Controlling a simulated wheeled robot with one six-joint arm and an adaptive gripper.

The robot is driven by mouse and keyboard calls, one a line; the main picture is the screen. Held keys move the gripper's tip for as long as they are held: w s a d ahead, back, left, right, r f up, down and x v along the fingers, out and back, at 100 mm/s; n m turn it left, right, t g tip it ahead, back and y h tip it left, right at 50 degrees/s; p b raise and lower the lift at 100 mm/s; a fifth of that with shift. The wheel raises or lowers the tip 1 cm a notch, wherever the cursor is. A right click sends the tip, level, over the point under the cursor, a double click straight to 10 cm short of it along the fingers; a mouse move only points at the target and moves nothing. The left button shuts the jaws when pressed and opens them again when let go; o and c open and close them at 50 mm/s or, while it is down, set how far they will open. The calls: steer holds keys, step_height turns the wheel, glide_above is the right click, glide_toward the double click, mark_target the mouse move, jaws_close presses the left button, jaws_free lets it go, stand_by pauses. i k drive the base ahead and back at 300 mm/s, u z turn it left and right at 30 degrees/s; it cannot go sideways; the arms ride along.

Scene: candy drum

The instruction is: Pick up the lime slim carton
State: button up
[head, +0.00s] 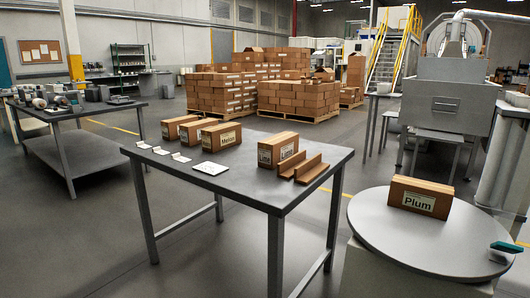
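The lime slim carton (279,148) is a brown box with a pale label that reads "Lime". It stands upright on the grey metal table (240,187), towards its right side. A brown slotted holder (301,167) sits close to its right on the same table; I cannot tell whether they touch. My gripper is not in view.
More brown cartons stand further left on the table, one labelled "Melon" (222,135). Small white cards and a larger white card (210,168) lie in front of them. A "Plum" carton (420,197) stands on a round grey top (400,240) at the right.

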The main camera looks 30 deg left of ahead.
mark_target(273, 150)
steer(key=u, duration=0.65)
steer(key=i, duration=0.7)
steer(key=u, duration=0.7)
steer(key=i, duration=0.45)
steer(key=u, duration=1.8)
steer(key=i, duration=2.65)
steer(key=z, duration=4.3)
